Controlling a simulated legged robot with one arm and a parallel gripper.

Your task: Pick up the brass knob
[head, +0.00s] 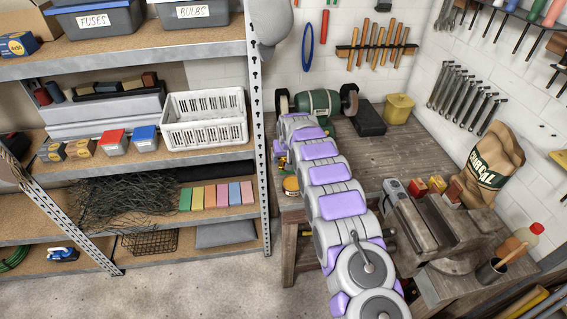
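My grey and purple arm reaches from the bottom of the head view over the wooden workbench (400,150). Its far end is at the bench's left side, where my gripper (279,152) shows only in part beside the arm links. Its fingers are too small and covered to tell open from shut. I cannot make out a brass knob; it may be hidden behind my arm or too small to see. A small round tin with a yellowish side (291,185) sits on the bench's left edge, just below my gripper. Small red and yellow shapes near the gripper are unclear.
A bench grinder (318,103), black box (368,119) and yellow container (398,108) stand at the back. A vise (440,225) and charcoal bag (488,165) are right of my arm. The shelf rack's metal post (257,120) is close on the left. The mid-bench is clear.

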